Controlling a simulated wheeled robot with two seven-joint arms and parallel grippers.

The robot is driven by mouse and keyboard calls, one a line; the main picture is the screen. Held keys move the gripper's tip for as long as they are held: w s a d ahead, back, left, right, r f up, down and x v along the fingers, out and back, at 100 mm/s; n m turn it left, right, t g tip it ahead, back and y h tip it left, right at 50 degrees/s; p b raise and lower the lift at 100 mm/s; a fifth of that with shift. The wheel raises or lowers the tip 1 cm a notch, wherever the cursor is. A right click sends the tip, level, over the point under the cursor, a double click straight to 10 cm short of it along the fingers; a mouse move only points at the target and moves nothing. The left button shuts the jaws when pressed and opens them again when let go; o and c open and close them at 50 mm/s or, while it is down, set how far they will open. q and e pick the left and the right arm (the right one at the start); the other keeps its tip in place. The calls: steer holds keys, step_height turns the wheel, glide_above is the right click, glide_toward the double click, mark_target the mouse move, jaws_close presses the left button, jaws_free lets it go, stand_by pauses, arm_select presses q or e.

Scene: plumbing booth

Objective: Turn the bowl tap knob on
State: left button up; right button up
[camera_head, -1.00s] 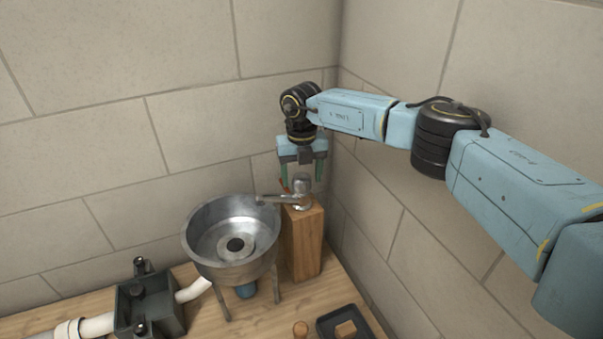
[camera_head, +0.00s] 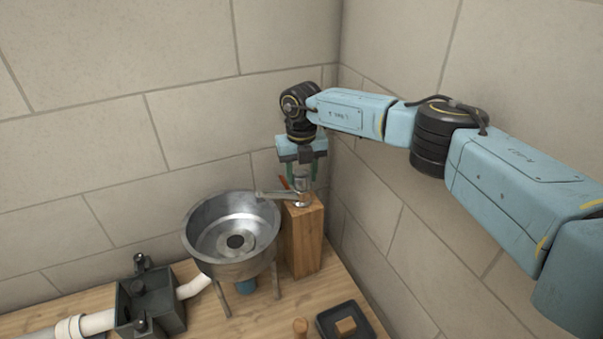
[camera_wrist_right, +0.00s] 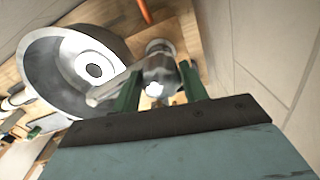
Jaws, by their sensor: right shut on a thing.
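The metal tap (camera_head: 275,195) stands on a wooden block (camera_head: 304,240), with its spout reaching left over the rim of the metal bowl (camera_head: 245,262). Its silver knob (camera_head: 300,181) is on top, with an orange-red piece (camera_head: 284,183) beside it. My right gripper (camera_head: 301,178) points down over the tap and is shut on the knob, one green finger on each side. In the right wrist view the knob (camera_wrist_right: 158,62) shows between the two fingers (camera_wrist_right: 160,85). The exact finger contact is partly hidden. My left gripper is not in view.
A dark trap box (camera_head: 150,305) with white pipe (camera_head: 95,324) stands left of the bowl. Tiled walls rise close behind and right of the block.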

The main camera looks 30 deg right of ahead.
steer(key=n+b, duration=0.1)
steer(key=n, duration=0.2)
steer(key=shift+b, duration=0.4)
steer(key=n+b, duration=0.2)
steer(key=n, duration=0.2)
steer(key=shift+n, duration=0.3)
steer(key=n+b, duration=0.1)
steer(key=n, duration=0.3)
steer(key=shift+a+n, duration=0.15)
steer(key=shift+n, duration=0.15)
steer(key=shift+r+n+b, duration=0.1)
steer(key=shift+n+b, duration=0.6)
steer(key=shift+n, duration=1.2)
steer(key=o, duration=1)
